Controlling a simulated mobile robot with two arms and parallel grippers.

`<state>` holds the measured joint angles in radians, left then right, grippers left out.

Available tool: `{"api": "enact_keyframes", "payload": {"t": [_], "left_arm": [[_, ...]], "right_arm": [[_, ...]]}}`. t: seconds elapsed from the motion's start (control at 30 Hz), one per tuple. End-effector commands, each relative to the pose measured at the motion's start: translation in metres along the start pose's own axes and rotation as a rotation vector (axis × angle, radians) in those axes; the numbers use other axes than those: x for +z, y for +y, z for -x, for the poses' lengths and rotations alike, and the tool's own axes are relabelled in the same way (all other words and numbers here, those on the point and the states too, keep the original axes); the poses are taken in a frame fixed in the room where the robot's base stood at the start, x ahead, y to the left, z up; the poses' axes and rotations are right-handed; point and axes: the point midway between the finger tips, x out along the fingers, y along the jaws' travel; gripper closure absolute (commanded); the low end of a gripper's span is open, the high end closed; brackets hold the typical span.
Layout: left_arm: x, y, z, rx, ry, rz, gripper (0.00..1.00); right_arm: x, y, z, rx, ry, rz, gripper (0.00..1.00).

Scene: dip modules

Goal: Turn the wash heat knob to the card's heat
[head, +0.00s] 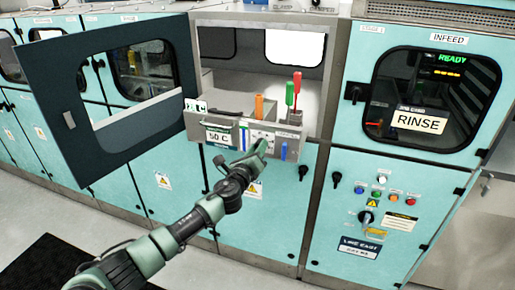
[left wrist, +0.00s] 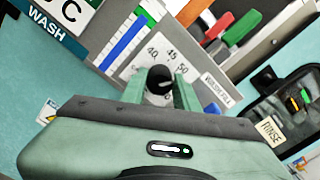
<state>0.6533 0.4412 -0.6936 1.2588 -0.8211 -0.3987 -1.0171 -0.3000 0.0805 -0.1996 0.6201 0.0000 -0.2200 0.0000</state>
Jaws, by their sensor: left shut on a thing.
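The wash heat knob (left wrist: 160,77) is dark and round, on a pale dial plate (left wrist: 140,62) with 40, 45 and 50 readable. My left gripper (left wrist: 160,92) has its two green fingers on either side of the knob and is shut on it. I cannot tell which mark the knob points to. In the head view my left gripper (head: 261,148) covers the knob. The card (head: 218,137) reads 50 C and sits left of the dial; its C shows in the left wrist view (left wrist: 70,12). My right gripper is not in view.
Above the dial, an open compartment holds orange, green and red handles (head: 290,93). A dark-framed door (head: 105,85) stands open at the left. A blue slider scale (left wrist: 122,42) lies beside the dial. A RINSE card (head: 418,120) is on the infeed module at the right.

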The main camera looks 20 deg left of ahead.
Motion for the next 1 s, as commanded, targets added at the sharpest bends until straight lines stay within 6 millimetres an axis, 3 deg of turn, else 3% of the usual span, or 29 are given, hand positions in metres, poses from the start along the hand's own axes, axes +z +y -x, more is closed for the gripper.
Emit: {"api": "enact_keyframes", "payload": {"t": [0.33, 0.37, 0.43, 0.77, 1.0], "left_arm": [[0.0, 0.001, 0.0, 0.001, 0.0, -0.002, 1.0], [0.0, 0.001, 0.0, 0.001, 0.0, -0.002, 0.67], [0.0, 0.001, 0.0, 0.001, 0.0, -0.002, 0.48], [0.0, 0.0, 0.001, 0.0, 0.0, -0.002, 0.48], [-0.001, 0.001, 0.024, 0.0, 0.001, -0.003, 0.48]], "right_arm": [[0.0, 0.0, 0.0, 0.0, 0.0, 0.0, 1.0], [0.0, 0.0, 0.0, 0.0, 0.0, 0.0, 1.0], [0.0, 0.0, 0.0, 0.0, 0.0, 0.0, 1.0], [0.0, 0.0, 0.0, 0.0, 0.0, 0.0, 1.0], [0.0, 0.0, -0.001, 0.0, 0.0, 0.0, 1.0]]}}
